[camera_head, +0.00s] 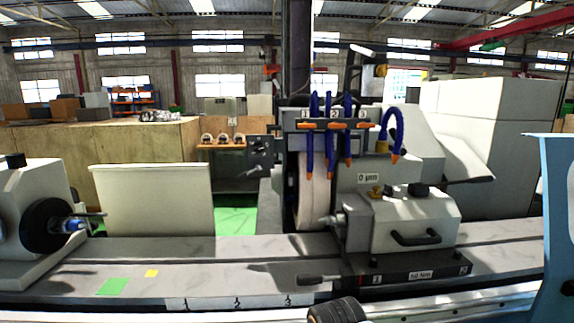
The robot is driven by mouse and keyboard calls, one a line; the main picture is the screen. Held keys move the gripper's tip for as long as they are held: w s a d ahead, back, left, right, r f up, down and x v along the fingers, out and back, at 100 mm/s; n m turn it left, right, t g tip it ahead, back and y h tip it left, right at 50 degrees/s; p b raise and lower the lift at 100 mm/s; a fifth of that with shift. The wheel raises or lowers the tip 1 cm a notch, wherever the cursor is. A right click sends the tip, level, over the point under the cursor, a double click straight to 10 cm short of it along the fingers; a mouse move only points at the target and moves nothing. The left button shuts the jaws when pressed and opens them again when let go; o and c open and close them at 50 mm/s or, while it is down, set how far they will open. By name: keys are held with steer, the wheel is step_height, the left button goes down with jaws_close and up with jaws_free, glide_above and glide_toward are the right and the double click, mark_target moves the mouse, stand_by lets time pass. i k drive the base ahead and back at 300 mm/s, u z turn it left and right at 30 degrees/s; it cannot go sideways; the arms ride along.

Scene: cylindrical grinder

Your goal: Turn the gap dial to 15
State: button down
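A small label (368,178) reading "0 µm" is on the grinder housing, right of the grinding wheel (313,190). Just below it is a small brass-coloured knob (375,192), on top of the pale tailstock block (412,222). No dial marked as a gap dial can be read, and I cannot tell for sure whether the brass knob is it. A black knob (420,190) sits to its right. My gripper does not show in this view.
A label (420,275) reading "50 Nm" is on the dark base, with a black lever (318,280) on its left. Blue coolant hoses (347,130) hang above the wheel. A dark ribbed round part (338,311) is at the bottom edge. The table's left part is mostly clear.

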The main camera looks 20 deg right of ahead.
mark_target(259, 146)
steer(key=u, duration=1.15)
steer(key=k, duration=0.6)
steer(key=z, duration=1.55)
